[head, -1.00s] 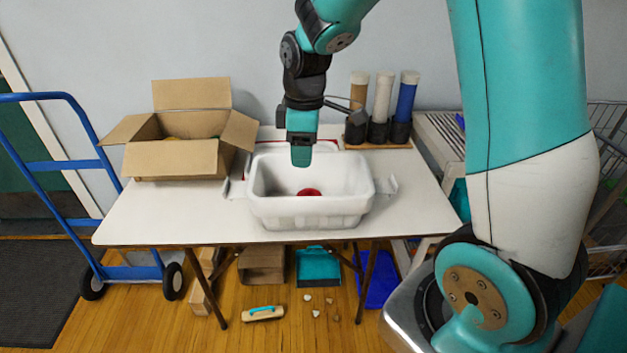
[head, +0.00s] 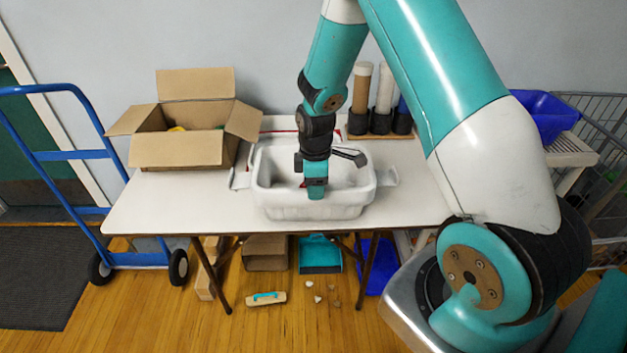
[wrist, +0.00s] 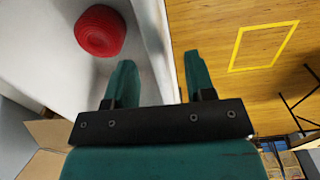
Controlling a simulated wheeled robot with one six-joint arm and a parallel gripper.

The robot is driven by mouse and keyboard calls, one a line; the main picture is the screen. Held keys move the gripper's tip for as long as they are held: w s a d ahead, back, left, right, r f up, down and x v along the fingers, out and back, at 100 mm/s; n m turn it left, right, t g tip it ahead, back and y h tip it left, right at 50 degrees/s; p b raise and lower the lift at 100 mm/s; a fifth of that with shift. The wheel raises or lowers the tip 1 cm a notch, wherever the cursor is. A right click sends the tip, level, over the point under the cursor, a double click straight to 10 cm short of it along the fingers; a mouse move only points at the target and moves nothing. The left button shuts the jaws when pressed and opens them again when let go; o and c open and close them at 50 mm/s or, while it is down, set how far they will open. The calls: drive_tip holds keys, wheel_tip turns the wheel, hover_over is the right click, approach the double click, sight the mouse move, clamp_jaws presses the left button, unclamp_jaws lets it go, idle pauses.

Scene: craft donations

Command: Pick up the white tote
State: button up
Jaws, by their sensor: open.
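The white tote (head: 290,207) stands on the white table, with a handle at each short side. In the wrist view its wall (wrist: 154,35) runs between my two fingers, and it is not clear that either finger touches it. My gripper (head: 316,193) is open and points down at the tote's front rim. In the wrist view my gripper (wrist: 158,60) has one finger inside the tote and the other outside. A round red thing (wrist: 100,31) lies on the tote's floor; in the head view my arm mostly hides it.
An open cardboard box (head: 175,150) stands at the table's left. Tall rolls in black holders (head: 383,95) stand behind the tote. A blue hand truck (head: 70,156) is left of the table. White table (head: 150,205) is bare in front of the box.

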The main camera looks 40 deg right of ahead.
sight(314, 206)
drive_tip(key=f+p, duration=0.1)
drive_tip(key=f, duration=0.3)
drive_tip(key=shift+w+f, duration=0.2)
drive_tip(key=shift+c, duration=0.5)
clamp_jaws()
drive_tip(key=shift+r, duration=0.15)
